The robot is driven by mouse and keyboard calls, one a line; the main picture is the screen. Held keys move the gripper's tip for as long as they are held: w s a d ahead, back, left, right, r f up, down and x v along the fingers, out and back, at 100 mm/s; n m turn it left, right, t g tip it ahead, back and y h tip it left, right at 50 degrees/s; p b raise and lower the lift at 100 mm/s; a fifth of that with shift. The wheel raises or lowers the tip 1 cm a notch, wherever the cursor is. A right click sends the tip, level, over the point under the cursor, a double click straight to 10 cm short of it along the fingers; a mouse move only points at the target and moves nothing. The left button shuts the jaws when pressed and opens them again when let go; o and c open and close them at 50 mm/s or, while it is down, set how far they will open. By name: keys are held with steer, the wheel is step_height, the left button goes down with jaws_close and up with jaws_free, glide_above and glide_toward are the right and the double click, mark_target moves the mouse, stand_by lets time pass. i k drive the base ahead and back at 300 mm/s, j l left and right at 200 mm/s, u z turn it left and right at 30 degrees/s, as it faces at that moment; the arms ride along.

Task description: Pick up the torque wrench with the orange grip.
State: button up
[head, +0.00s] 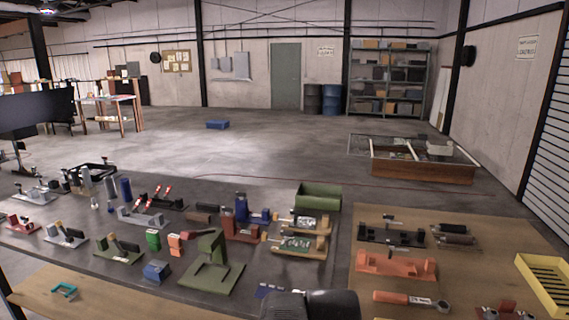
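The torque wrench (412,300) lies on the wooden-topped bench section at the lower right of the head view. Its orange grip (391,297) points left, and its metal head (442,306) is at the right end. Nothing covers it, and it lies flat just in front of an orange fixture. A dark rounded part of my own body shows at the bottom centre, left of the wrench. No gripper fingers show in the view.
The orange fixture (395,263) stands behind the wrench. A yellow slotted tray (546,287) is to its right, and red-and-metal parts (500,312) lie at the lower right. The dark bench on the left is crowded with fixtures, including a green stand (210,262).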

mark_target(378, 295)
steer(key=k+l, duration=0.1)
steer(key=l, duration=0.3)
steer(key=i+l, duration=0.35)
steer(key=l, duration=0.2)
steer(key=i+l, duration=0.4)
steer(key=l+u, duration=0.05)
steer(key=l, duration=0.05)
